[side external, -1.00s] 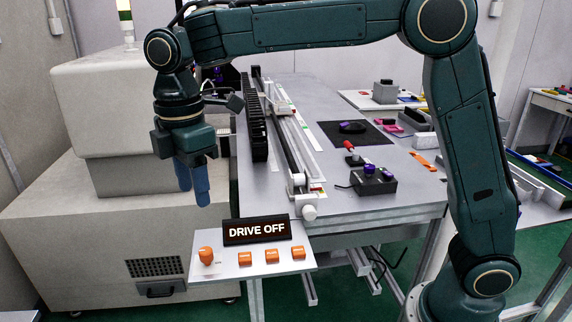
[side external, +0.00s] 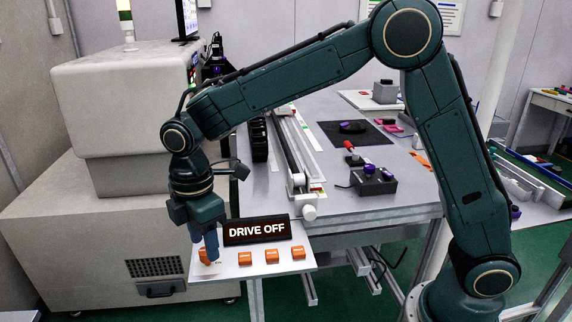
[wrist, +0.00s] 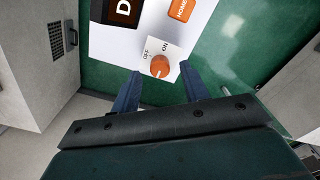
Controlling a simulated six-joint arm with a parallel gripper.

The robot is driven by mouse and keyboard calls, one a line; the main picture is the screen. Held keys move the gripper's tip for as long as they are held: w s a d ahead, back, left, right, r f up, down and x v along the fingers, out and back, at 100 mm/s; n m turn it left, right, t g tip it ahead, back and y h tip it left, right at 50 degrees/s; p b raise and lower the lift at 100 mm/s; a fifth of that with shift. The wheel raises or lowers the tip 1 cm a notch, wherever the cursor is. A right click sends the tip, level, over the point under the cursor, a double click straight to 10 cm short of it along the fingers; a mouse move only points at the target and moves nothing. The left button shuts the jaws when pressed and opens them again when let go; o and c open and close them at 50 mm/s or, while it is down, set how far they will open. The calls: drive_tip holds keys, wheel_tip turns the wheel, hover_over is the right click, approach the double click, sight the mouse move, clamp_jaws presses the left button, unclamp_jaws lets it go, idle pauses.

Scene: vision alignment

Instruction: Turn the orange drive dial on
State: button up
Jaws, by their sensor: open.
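The orange drive dial (side external: 205,257) is on the left end of a white panel (side external: 228,268), partly hidden behind a finger in the side view. In the wrist view the dial (wrist: 160,67) sits on a plate marked OFF and ON, and its white mark looks turned to the lower part of the knob. A sign (side external: 257,229) on the panel reads DRIVE OFF. My gripper (side external: 204,247) points down at the dial. Its blue fingers are open, one on either side of the dial in the wrist view (wrist: 159,88). I cannot tell whether they touch it.
Several orange buttons (side external: 271,256) stand in a row right of the dial, in front of the sign. A grey machine (side external: 90,235) stands at the left. The grey table (side external: 395,205) with a rail (side external: 287,155) and a control box (side external: 372,181) lies behind the panel.

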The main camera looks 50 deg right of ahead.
drive_tip(key=shift+f, duration=1)
drive_tip(key=shift+c, duration=0.5)
clamp_jaws()
